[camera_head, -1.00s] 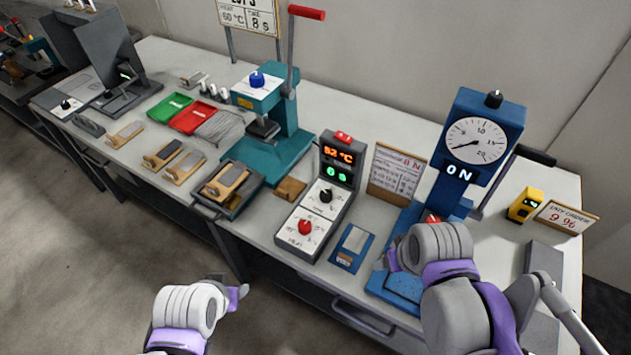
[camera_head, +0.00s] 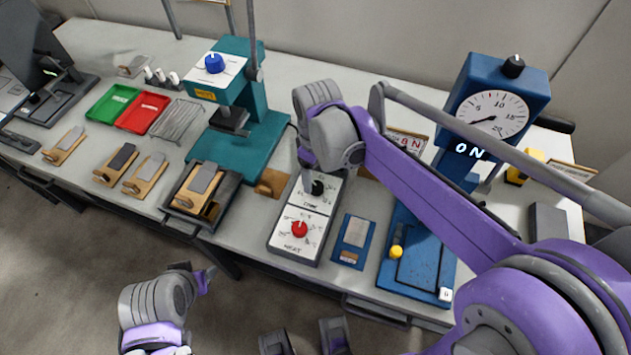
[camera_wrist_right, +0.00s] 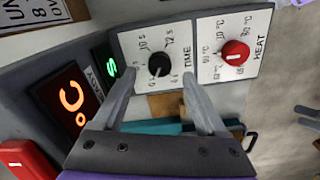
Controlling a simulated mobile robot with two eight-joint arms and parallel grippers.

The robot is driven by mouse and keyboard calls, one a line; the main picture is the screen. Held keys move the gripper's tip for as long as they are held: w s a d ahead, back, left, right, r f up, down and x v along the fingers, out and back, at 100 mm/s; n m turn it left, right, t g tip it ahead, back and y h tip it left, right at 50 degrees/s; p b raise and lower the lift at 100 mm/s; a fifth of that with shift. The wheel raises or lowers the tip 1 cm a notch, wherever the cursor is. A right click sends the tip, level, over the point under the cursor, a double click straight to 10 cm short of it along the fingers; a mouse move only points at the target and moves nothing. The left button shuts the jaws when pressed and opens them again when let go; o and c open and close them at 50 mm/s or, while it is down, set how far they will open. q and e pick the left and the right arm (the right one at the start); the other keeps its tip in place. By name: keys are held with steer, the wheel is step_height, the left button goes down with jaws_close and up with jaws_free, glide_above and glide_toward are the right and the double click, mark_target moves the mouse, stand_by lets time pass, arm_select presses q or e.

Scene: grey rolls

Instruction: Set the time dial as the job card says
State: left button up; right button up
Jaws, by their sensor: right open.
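The time dial is a black knob (camera_head: 317,187) on a white panel; in the right wrist view it (camera_wrist_right: 159,64) sits beside the word TIME. I cannot tell its exact setting. My right gripper (camera_head: 307,180) is over the panel, pointing down. In the wrist view its fingers (camera_wrist_right: 159,78) are open, apart on either side of the knob's near side. I cannot tell whether they touch it. The job card (camera_head: 208,2) is almost wholly cut off at the top edge. My left gripper (camera_head: 205,278) is low at the left, away from the table; its jaw state is unclear.
The red heat dial (camera_head: 300,229) is beside the time dial; it also shows in the wrist view (camera_wrist_right: 235,53). A green display (camera_wrist_right: 111,67) and an orange °C display (camera_wrist_right: 71,97) adjoin the panel.

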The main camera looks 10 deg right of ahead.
mark_target(316, 185)
steer(key=shift+f, duration=2.05)
jaws_close()
